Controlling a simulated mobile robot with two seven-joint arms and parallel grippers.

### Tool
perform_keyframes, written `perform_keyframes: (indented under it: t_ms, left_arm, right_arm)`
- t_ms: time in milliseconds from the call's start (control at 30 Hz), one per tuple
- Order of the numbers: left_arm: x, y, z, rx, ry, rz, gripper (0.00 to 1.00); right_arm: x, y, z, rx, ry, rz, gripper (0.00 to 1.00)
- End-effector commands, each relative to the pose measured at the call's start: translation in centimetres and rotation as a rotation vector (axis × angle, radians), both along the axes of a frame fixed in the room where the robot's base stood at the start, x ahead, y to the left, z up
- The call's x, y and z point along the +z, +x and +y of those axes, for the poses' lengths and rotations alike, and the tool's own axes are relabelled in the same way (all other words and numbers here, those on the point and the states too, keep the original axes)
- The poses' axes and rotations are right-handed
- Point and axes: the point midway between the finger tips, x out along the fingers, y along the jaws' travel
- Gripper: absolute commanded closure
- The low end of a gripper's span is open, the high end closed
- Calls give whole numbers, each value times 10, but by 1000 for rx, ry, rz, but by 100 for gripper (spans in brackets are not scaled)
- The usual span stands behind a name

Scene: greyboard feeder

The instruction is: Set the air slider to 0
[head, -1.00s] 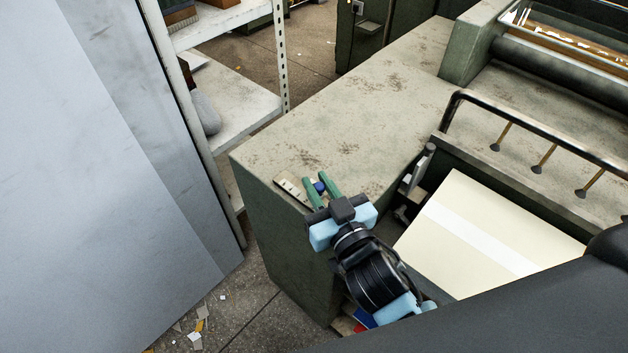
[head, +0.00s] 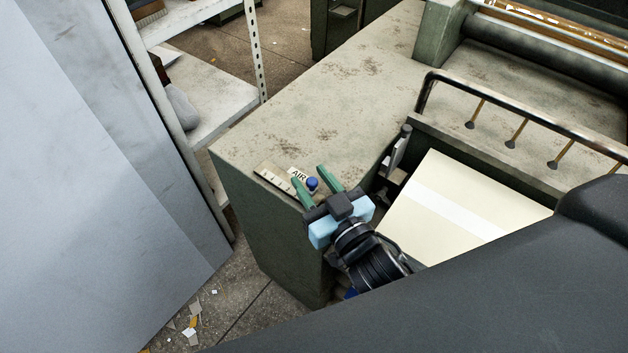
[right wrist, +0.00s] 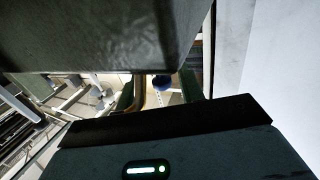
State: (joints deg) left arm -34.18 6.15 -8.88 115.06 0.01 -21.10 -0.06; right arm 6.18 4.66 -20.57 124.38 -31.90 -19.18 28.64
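The air slider's blue knob (head: 312,184) stands at the near corner of the machine's top. A pale scale plate (head: 268,176) with dark marks lies to its left, and a label reading "AIR" (head: 298,174) lies beside it. My right gripper (head: 310,175) is open, with its green fingers apart on either side of the knob. The knob (right wrist: 162,83) also shows between the fingers in the right wrist view. I cannot tell whether a finger touches it. The pointer and the exact setting cannot be read. My left gripper is not in view.
A tray with a cream paper stack (head: 465,205) is right of the gripper, below a dark bent rail (head: 520,105). A grey upright lever (head: 398,150) stands close by. A white shelf (head: 215,110) and a grey panel (head: 90,180) are at left. The machine top behind is clear.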

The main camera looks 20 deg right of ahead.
Motion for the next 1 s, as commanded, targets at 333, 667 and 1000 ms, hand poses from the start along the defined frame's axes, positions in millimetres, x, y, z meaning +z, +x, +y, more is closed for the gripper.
perform_keyframes:
  t_ms: [333,667,1000]
  left_arm:
    - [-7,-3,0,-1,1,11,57]
    - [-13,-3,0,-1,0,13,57]
    - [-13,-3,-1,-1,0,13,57]
  right_arm:
    - [-2,-34,-7,-1,2,5,62]
    - [-2,-71,-14,-1,-1,3,62]
    - [0,-77,-16,-1,-1,0,62]
